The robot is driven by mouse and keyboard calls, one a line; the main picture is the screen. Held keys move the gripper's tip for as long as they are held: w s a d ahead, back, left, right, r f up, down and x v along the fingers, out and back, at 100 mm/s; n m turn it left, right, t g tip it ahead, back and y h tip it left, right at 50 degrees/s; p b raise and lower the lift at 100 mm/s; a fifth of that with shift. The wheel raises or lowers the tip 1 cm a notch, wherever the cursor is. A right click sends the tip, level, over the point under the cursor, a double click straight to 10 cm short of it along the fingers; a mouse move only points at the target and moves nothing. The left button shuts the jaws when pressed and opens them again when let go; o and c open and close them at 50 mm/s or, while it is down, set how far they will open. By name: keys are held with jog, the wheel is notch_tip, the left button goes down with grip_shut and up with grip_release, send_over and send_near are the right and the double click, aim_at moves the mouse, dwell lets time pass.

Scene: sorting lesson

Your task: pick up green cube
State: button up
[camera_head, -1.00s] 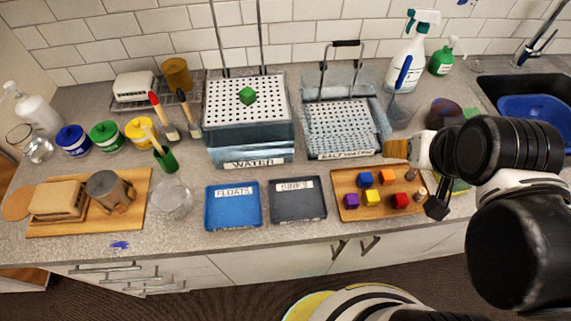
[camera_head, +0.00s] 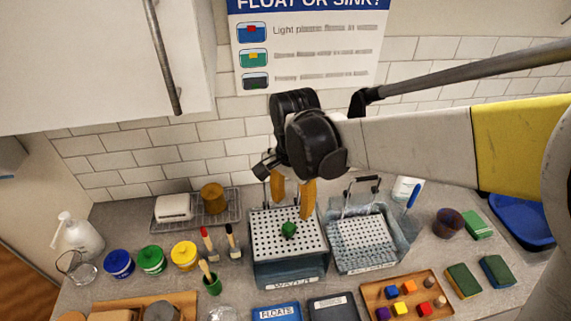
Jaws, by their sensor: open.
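The green cube (camera_head: 289,229) sits on the white perforated tray (camera_head: 262,241) of the left tank, whose front label is partly cut to view. My gripper (camera_head: 292,205) hangs over this tray with its two yellow-orange fingers pointing down. The fingers are open and apart, one on the left and one on the right, above and around the cube's place in the picture. The right fingertip shows close beside the cube, but I cannot tell whether they touch. Nothing is held.
A second tank with a perforated tray (camera_head: 364,233) stands to the right. A wooden tray (camera_head: 441,307) with several coloured cubes is at the front right. Blue (camera_head: 277,312) and dark (camera_head: 332,308) sorting trays lie in front. Brushes (camera_head: 232,241) and paint jars stand left.

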send_over(289, 226)
jog(key=f, duration=0.2)
jog(key=d+f, duration=0.1)
jog(key=f, duration=0.1)
jog(key=shift+s+f+b, duration=0.1)
jog(key=shift+f+b, duration=0.15)
jog(key=shift+b, duration=0.15)
jog(key=f, duration=0.4)
jog(key=a+f+b, duration=0.1)
jog(key=f, duration=0.1)
grip_shut()
